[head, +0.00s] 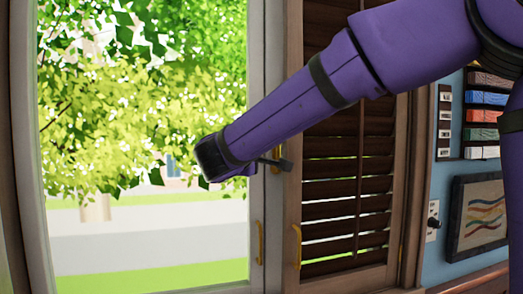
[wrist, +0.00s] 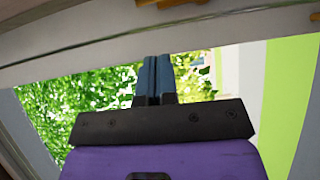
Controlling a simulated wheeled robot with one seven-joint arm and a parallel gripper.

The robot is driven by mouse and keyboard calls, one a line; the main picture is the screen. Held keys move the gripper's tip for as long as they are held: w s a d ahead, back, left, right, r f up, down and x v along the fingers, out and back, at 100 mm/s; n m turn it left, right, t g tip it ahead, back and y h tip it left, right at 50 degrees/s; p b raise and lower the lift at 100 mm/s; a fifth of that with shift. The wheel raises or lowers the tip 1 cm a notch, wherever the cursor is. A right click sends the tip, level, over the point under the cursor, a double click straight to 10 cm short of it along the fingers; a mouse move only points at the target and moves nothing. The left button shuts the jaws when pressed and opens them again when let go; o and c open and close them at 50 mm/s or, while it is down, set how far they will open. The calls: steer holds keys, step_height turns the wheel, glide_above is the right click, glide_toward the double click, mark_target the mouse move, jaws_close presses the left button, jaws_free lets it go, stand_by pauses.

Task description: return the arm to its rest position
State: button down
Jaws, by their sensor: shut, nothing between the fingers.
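My purple arm reaches in from the upper right of the head view and slopes down to the left across the window. My gripper (head: 284,164) is at its end, in front of the window frame beside the shutter. In the wrist view my gripper (wrist: 154,62) shows as two dark fingers side by side, shut with nothing between them. The fingertips point toward a pale frame bar (wrist: 100,57). I cannot tell whether they touch it.
The window (head: 150,230) shows trees and a street. A brown louvred shutter (head: 345,205) stands right of it, with yellow handles (head: 259,243) near the join. A framed picture (head: 478,215) hangs on the blue wall, below shelves of coloured items (head: 487,98).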

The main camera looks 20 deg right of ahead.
steer(key=v, duration=0.5)
steer(key=s+d+f+m+g+y, duration=0.1)
steer(key=s+d+f+m+g, duration=0.25)
steer(key=s+d, duration=0.4)
steer(key=s+d+f+m+g, duration=0.2)
steer(key=s+d+f+g, duration=0.1)
steer(key=s+d+g, duration=0.4)
steer(key=s+d+f+m+y, duration=0.2)
steer(key=s+f+y, duration=0.2)
steer(key=s, duration=0.2)
steer(key=s+d+f+m+y, duration=0.2)
steer(key=s+f+m+y, duration=0.1)
steer(key=s+f+y, duration=0.1)
steer(key=shift+s+f+t+y, duration=0.2)
steer(key=shift+s+t+y, duration=0.3)
steer(key=shift+s, duration=0.8)
steer(key=shift+a, duration=0.1)
